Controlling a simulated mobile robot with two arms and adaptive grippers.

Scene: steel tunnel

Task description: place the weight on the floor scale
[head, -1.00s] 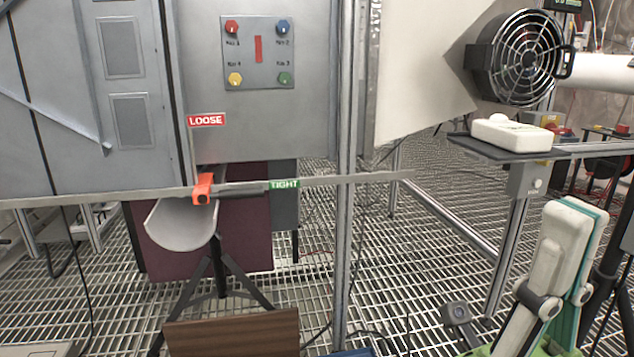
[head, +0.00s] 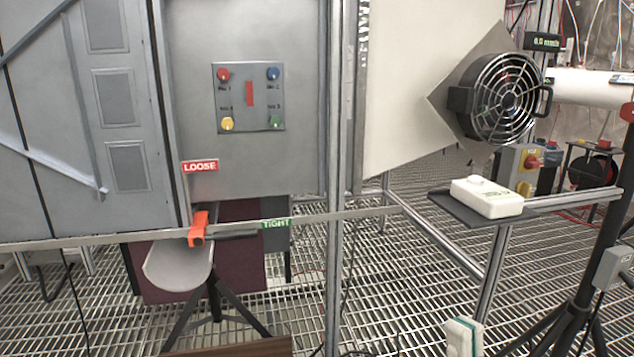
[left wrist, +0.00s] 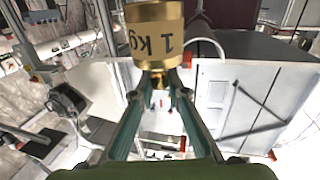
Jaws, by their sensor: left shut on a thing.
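The brass weight (left wrist: 157,38), marked "1 kg", shows at the top of the left wrist view, its lettering upside down there. My left gripper (left wrist: 162,82) is shut on the weight at its narrow knob end. The left gripper and the weight are outside the head view. My right gripper (head: 463,337) shows only as a white and teal finger part at the bottom edge of the head view; whether it is open or shut cannot be told. I cannot make out the floor scale in either current view.
A metal bar with an orange clamp (head: 198,229) crosses before the grey cabinet (head: 300,120). A white curved trough (head: 178,268) on a tripod stands beneath. A fan (head: 505,97) and a white box on a dark shelf (head: 450,208) are at right. Grating floor shows between them.

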